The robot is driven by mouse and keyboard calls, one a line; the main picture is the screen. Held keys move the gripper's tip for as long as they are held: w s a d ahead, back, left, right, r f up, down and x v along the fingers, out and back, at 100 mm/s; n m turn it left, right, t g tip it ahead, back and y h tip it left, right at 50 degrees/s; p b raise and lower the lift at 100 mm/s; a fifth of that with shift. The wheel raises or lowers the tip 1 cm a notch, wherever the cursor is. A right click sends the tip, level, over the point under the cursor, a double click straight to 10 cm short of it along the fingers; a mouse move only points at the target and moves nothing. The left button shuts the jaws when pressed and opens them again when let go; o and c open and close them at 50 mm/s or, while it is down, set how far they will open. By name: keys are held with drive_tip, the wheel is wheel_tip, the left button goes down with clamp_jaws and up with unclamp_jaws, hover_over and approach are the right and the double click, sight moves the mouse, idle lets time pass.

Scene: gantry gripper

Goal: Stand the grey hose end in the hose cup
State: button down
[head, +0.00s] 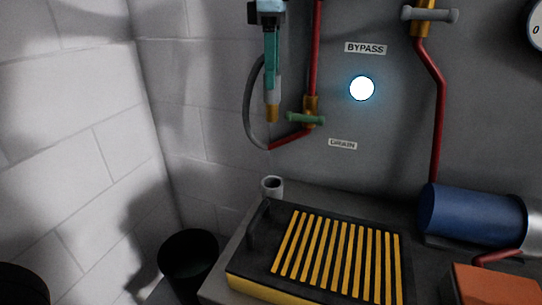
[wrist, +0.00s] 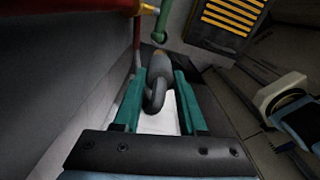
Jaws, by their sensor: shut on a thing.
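The grey hose end (head: 272,99) hangs upright with its brass tip down in the head view. My gripper (head: 271,84) is shut on it from above, with teal fingers on either side. In the wrist view the hose end (wrist: 160,65) sits between the fingertips, and the dark hose loops beneath it. The hose cup (head: 272,187), a small light-grey open cylinder, stands at the back left corner of the bench. In the head view the hose end is above the cup, clearly apart from it. I cannot make out the cup in the wrist view.
A green valve handle (head: 305,118) and red pipe (head: 316,60) are close right of the hose end. A yellow-barred grate (head: 335,258) with a black handle lies in front of the cup. A blue cylinder (head: 470,215) lies right; a black bin (head: 189,256) stands left.

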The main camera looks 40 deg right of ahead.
sight(272, 120)
wheel_tip(272, 120, down, 20)
drive_tip(key=p, duration=0.2)
drive_tip(key=shift+r, duration=0.25)
drive_tip(key=shift+c, duration=2.3)
unclamp_jaws()
drive_tip(key=shift+f, duration=0.1)
wheel_tip(272, 120, up, 12)
drive_tip(key=shift+r+b, duration=0.15)
drive_tip(key=shift+b, duration=0.4)
